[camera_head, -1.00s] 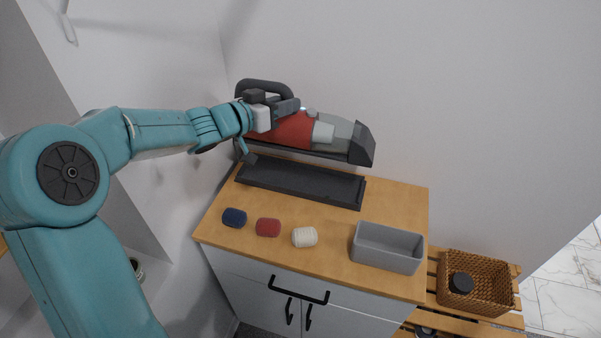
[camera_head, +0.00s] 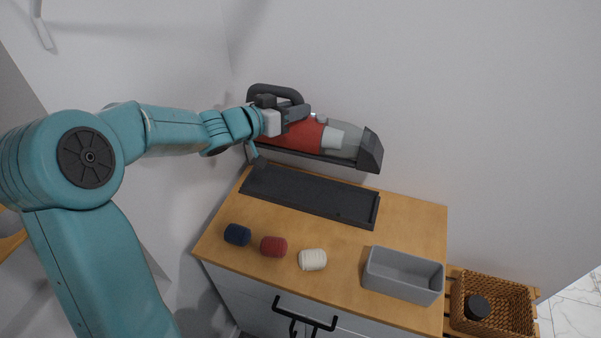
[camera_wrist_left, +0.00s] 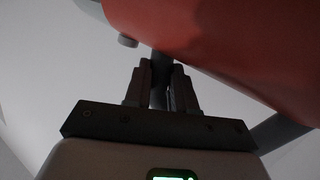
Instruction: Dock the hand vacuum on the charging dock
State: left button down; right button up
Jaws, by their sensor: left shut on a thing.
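The hand vacuum (camera_head: 308,135) has a red body, a grey clear nose and a dark handle. It is held above the back of the cabinet top, nose to the right. My left gripper (camera_head: 292,112) is shut on it near the handle; in the left wrist view the closed fingers (camera_wrist_left: 160,85) grip a dark bar below the red body (camera_wrist_left: 220,45). The charging dock (camera_head: 310,194), a long dark tray, lies on the cabinet top below the vacuum, with a visible gap between them. The dock looks empty. My right gripper is not in view.
Blue (camera_head: 237,235), red (camera_head: 273,246) and white (camera_head: 312,260) rolls stand in front of the dock. A grey bin (camera_head: 403,275) is at the right of the wooden top (camera_head: 405,220). A wicker basket (camera_head: 495,309) stands lower right. The wall is close behind.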

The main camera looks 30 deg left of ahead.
aim_at(295, 153)
pick_arm(q)
notch_tip(295, 153, down, 12)
jog(key=shift+r+b, duration=0.15)
jog(key=shift+b, duration=0.15)
jog(key=shift+s+d+f, duration=0.1)
jog(key=shift+s+f, duration=0.05)
jog(key=shift+f, duration=0.35)
notch_tip(295, 153, down, 3)
jog(key=shift+f, duration=0.15)
jog(key=c, duration=1.4)
grip_release()
jog(key=shift+f, duration=0.3)
jog(key=o, duration=0.5)
jog(key=shift+c, duration=0.2)
jog(key=shift+r, duration=0.1)
jog(key=shift+s, duration=0.1)
